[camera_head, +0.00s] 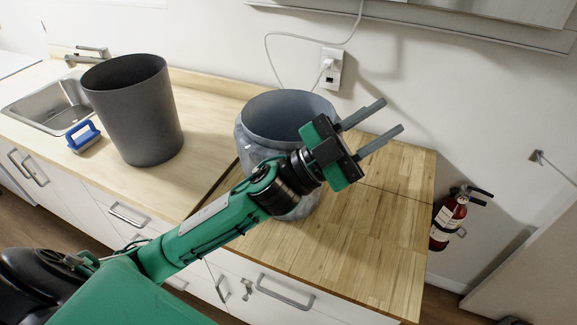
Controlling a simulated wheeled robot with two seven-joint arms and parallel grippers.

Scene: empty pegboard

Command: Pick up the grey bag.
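A blue-grey, open-topped, rounded thing (262,112) stands on the wooden counter at the middle of the head view. It looks like the grey bag, though its shape resembles a bucket or a lined bin. My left gripper (392,114) is in front of its right side and points up and right, past it. The two grey fingers are apart with nothing between them. My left arm and gripper hide much of the thing's lower front and right side. I cannot tell whether they touch it. My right gripper is not in view.
A dark grey bin (138,115) stands to the left, with a blue-handled brush (84,137) and a sink (52,106) beyond it. A wall outlet (331,69) with cords is behind. The wooden counter (365,245) is clear at right. A fire extinguisher (447,222) hangs farther right.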

